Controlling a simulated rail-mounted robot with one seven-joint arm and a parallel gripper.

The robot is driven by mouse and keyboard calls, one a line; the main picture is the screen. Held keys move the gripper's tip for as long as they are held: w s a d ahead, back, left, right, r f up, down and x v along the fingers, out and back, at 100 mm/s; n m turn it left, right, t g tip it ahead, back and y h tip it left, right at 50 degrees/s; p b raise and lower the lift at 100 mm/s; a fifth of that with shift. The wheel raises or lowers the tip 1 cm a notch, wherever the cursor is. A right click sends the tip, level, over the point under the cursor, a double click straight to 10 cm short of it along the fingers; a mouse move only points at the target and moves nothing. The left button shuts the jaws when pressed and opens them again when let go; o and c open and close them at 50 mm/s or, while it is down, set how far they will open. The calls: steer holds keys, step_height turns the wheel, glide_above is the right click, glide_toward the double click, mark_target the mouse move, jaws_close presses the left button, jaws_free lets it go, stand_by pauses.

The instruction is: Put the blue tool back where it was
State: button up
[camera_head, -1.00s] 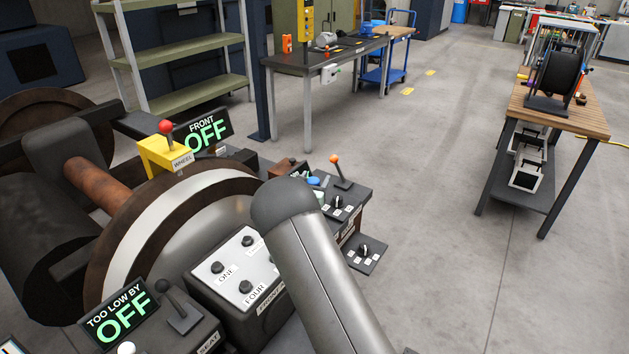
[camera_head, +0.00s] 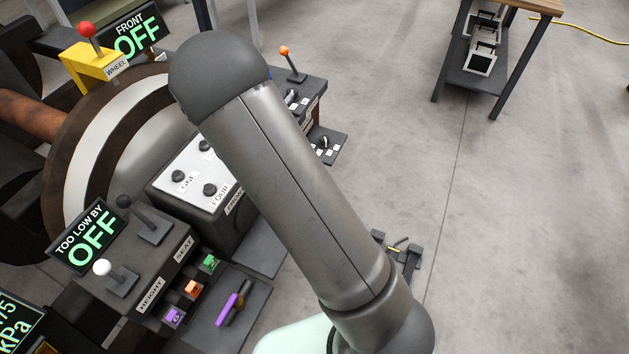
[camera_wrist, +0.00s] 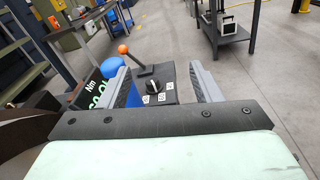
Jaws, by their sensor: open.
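My gripper (camera_wrist: 158,67) is open in the wrist view, nothing held between its fingers. Beyond and between them is a dark box with an orange-knobbed lever (camera_wrist: 123,49) and a black rotary knob (camera_wrist: 153,86). A rounded blue thing (camera_wrist: 110,66) shows behind the left finger; more blue shows at that finger's inner side. I cannot tell whether either is the blue tool. In the head view my arm covers the gripper and part of the box, whose orange lever (camera_head: 285,51) still shows. No blue tool is clear there.
A purple tool (camera_head: 235,305) lies on the low shelf in front of green (camera_head: 210,262), orange (camera_head: 193,289) and purple (camera_head: 173,317) blocks. A wheel-lever mount (camera_head: 95,65) and button box (camera_head: 200,180) stand left of my arm. Open floor lies to the right.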

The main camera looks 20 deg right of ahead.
steer(key=s+d+r+m+g, duration=0.2)
steer(key=s+d+m+g, duration=0.4)
steer(key=s, duration=0.4)
steer(key=s+d+r+m+g, duration=0.1)
steer(key=s+d+m+g, duration=0.3)
steer(key=s+m, duration=0.4)
steer(key=s+a+m+g+y, duration=0.1)
steer(key=s+a+m+y, duration=0.4)
steer(key=s, duration=0.5)
steer(key=s+a+m+g+y, duration=0.1)
steer(key=s+a+m+y, duration=0.5)
steer(key=s, duration=0.4)
steer(key=shift+s+m+y, duration=0.3)
